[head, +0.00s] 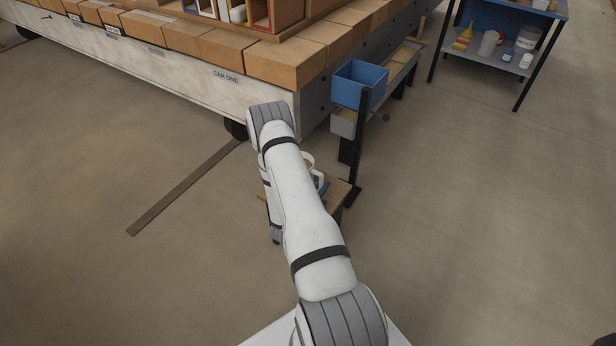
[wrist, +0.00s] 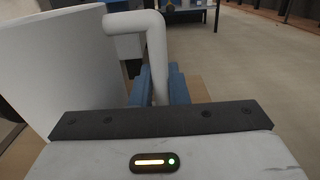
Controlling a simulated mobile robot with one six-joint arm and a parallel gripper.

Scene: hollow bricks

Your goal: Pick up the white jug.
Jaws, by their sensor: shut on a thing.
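The white jug (wrist: 65,75) fills the left of the wrist view, upright or nearly so. Its handle (wrist: 154,45) runs down between the two blue fingers of my gripper (wrist: 160,88), which is shut on it. In the head view my arm hides most of the jug; part of its pale rim (head: 308,159) and handle show past the arm's right side, over a small wooden stand (head: 338,191). The jug's base is hidden, so I cannot tell whether it touches the stand.
A blue bin (head: 360,84) on a dark post stands just behind the stand. A blue shelf (head: 490,60) with bottles is at the back right. The floor at right is clear.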

